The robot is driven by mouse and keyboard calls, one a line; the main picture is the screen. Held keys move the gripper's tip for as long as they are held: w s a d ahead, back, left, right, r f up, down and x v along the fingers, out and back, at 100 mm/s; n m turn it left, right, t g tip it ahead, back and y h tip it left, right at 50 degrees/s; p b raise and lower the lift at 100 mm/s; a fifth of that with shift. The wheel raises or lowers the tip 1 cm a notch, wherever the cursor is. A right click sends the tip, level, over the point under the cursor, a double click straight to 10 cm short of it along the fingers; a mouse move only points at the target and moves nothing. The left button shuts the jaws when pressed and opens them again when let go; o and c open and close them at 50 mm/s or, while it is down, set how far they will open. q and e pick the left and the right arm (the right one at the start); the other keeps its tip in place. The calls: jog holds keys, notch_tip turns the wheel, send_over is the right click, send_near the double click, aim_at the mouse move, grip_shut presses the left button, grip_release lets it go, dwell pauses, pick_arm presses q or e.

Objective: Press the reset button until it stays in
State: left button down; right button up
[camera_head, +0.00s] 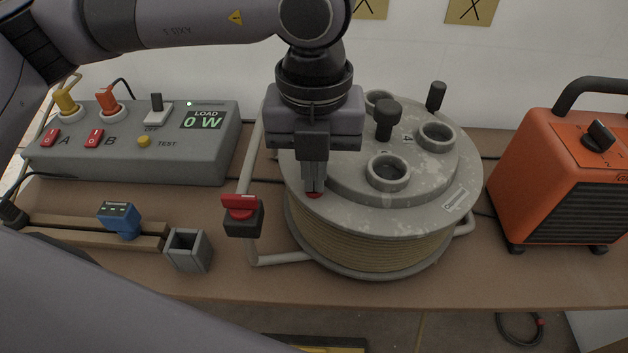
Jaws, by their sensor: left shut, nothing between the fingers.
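A small red button (314,195) sits on the grey top of the round cable reel (450,215), near its front left edge. I take it to be the reset button, though no label on it can be read. My left gripper (314,190) points straight down over it, fingers shut and empty. The fingertips are at the button and hide most of it. I cannot tell whether they touch it or how far in it is. My right gripper is not in view; a grey arm part fills the lower left.
A grey box (200,165) with switches, plugs and a "LOAD 0 W" display stands at the left. A red-topped block (243,216) is on the reel's frame. An orange heater (560,165) stands at the right. A small open grey box (188,251) and a blue device (120,219) are front left.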

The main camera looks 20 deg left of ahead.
pick_arm(q)
jog(key=shift+r+p, duration=1.65)
jog(key=shift+r, duration=1.35)
jog(key=shift+r, duration=0.1)
notch_tip(320, 180, up, 7)
